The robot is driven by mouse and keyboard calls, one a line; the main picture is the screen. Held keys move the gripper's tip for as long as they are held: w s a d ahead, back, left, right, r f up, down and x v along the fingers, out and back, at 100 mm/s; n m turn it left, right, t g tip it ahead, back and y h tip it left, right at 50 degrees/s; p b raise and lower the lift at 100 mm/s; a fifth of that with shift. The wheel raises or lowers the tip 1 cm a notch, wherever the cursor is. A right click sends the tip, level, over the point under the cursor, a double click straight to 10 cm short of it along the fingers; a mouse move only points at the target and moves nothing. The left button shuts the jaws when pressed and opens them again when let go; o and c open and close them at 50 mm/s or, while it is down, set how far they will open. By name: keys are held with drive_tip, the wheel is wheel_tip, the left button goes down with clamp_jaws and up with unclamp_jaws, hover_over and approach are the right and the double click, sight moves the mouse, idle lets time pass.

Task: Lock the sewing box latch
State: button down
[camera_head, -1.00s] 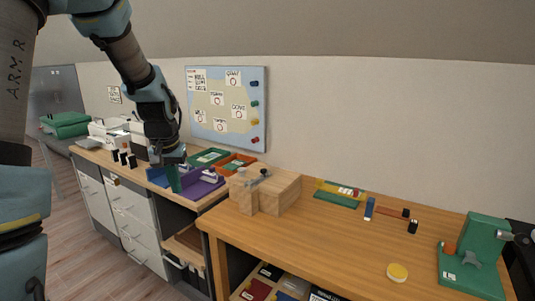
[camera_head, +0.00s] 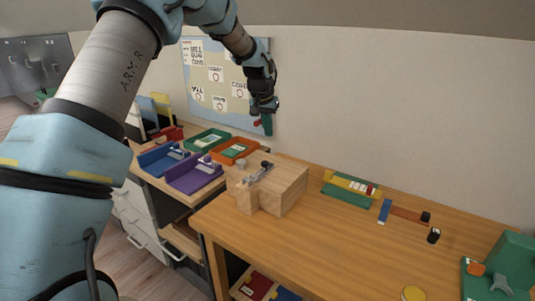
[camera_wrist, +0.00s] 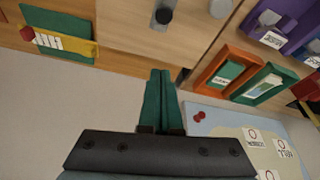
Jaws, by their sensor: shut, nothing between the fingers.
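The sewing box (camera_head: 285,191) appears to be the pale wooden box on the left end of the wooden desk. On its top is a grey metal latch arm with a dark knob (camera_head: 265,164), and a short grey cylinder (camera_head: 241,164) stands beside it. In the wrist view, the knob and metal piece (camera_wrist: 163,14) show at the top edge on the wooden box (camera_wrist: 190,25), which is cut off by the frame. My gripper (camera_head: 267,124) has green fingers and is in the air above and behind the box, near the wall board. Its fingers (camera_wrist: 160,75) are shut and empty, apart from the latch.
Blue, purple (camera_head: 195,175), green and orange (camera_head: 234,150) trays stand on the lower surface left of the box. A pinboard (camera_head: 215,85) hangs behind. Right of the box lie a yellow-and-green holder (camera_head: 349,189) and small blocks. The desk's middle (camera_head: 310,240) is clear.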

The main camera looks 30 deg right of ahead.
drive_tip(key=shift+f, duration=0.1)
drive_tip(key=p+x, duration=0.3)
drive_tip(key=x, duration=0.6)
drive_tip(key=shift+p, duration=0.4)
drive_tip(key=shift+a+f+p, duration=0.1)
drive_tip(key=shift+f+p, duration=0.1)
drive_tip(key=shift+p, duration=0.15)
drive_tip(key=shift+s+a+r+p, duration=0.1)
drive_tip(key=shift+s+a+p, duration=0.4)
drive_tip(key=shift+s+a, duration=0.25)
drive_tip(key=shift+s+a+f+p, duration=0.25)
drive_tip(key=shift+s+a+p, duration=0.15)
drive_tip(key=shift+s+a, duration=0.15)
drive_tip(key=shift+a, duration=0.1)
